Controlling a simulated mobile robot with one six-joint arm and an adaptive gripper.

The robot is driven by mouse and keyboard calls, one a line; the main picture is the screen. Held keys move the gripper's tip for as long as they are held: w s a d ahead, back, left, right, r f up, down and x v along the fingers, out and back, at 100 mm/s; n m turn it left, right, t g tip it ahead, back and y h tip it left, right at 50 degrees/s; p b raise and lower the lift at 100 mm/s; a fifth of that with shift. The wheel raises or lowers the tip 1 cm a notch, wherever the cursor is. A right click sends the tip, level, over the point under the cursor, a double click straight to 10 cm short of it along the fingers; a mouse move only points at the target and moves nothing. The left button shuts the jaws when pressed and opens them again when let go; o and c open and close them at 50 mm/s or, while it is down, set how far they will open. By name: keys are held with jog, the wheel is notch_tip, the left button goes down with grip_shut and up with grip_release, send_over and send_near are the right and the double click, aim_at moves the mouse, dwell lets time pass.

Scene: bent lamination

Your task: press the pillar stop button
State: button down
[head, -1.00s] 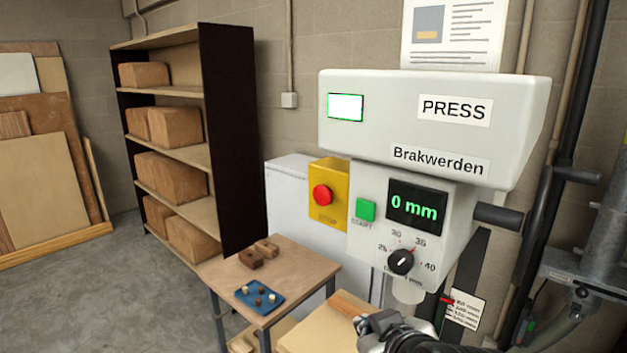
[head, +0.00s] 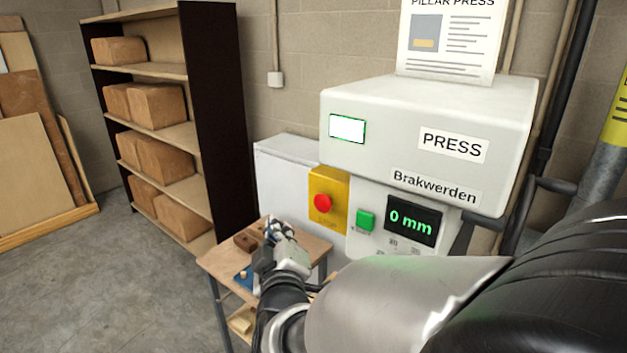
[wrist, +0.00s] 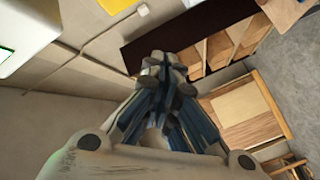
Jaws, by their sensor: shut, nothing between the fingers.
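The red stop button (head: 322,204) sits on a yellow plate (head: 328,185) on the left side of the pillar press (head: 420,130) in the head view. A green start button (head: 366,220) is to its right, beside a display reading 0 mm. My gripper (head: 272,226) is shut and empty, over the small wooden table, to the left of and a little lower than the red button, apart from it. In the wrist view the shut fingers (wrist: 165,65) point away from the camera. A yellow patch shows at the top edge there; the red button is not visible in that view.
The small table (head: 215,262) holds wooden blocks (head: 245,242) and a partly hidden blue tray (head: 243,275). A shelf with brown blocks (head: 158,104) stands to the left. My arm covers the lower right of the head view. The floor at left is clear.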

aim_at(324, 202)
jog(key=shift+d, duration=0.1)
jog(key=w+d+b, duration=0.1)
jog(key=w+d, duration=0.4)
jog(key=w, duration=0.2)
jog(key=shift+d, duration=0.15)
dwell(1.5)
jog(key=shift+w+d+b, duration=0.25)
jog(key=shift+w+b, duration=0.05)
jog(key=shift+b, duration=0.2)
jog(key=shift+w+d+b, duration=0.3)
jog(key=shift+w+d, duration=0.05)
jog(key=shift+w, duration=0.1)
dwell(0.7)
jog(key=shift+s+a, duration=0.1)
dwell(0.3)
jog(key=shift+s+a, duration=0.5)
jog(key=shift+s, duration=0.15)
